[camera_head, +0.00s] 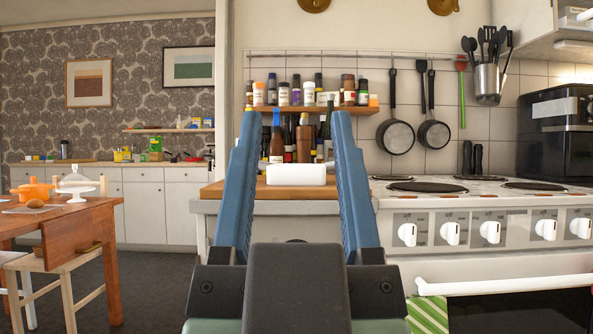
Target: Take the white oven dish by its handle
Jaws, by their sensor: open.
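A small white rounded block shape, which looks like the white oven dish (296,174) seen end on, shows at the counter's wooden board. I cannot make out its handle separately. My gripper (295,116) is open, with its two blue fingers pointing forward and wide apart. In the picture the white shape lies between the fingers, with clear space on either side. Nothing is held. The depth between the fingers and the dish is hard to tell, and the gripper's dark body hides the area below.
The wooden board (238,191) lies on the counter left of the cooker (483,212). Bottles (304,141) stand behind the dish, below a spice shelf (347,110). A green striped towel (427,314) and the white oven door bar (510,284) are at lower right. A table (77,255) stands left.

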